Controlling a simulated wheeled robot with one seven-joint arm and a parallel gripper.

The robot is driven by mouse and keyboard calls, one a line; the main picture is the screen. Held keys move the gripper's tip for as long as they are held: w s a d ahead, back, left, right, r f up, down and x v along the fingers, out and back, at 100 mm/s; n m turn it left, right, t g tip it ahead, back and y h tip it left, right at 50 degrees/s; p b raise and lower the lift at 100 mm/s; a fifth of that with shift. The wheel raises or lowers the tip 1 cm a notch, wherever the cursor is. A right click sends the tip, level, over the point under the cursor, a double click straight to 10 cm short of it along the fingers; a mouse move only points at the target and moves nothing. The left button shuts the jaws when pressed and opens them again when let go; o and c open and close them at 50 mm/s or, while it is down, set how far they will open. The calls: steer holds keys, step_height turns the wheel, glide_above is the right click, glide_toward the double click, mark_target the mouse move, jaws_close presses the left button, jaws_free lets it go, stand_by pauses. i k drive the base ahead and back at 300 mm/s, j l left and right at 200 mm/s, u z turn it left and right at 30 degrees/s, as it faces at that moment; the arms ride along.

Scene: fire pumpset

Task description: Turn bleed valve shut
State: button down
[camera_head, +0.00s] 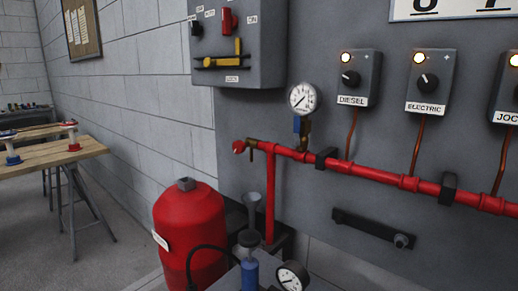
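A small brass valve (252,145) with a red round handle (238,147) sits at the left end of the red horizontal pipe (375,174). It looks like the bleed valve, but no label names it. A short spout hangs down from it, above a grey funnel (252,200). I cannot tell whether the valve is open or shut. A second brass fitting with a blue lever (301,125) stands under the round pressure gauge (303,98); the lever points up. My gripper is not in view.
A red tank (190,235) stands below the valve, left of the red vertical pipe (270,200). A blue cylinder (250,273) and a gauge (292,277) are in the foreground. A grey control box (238,70) hangs above. A wooden table (50,152) stands left; open floor lies beside it.

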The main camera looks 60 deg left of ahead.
mark_target(238, 147)
steer(key=u, duration=1.5)
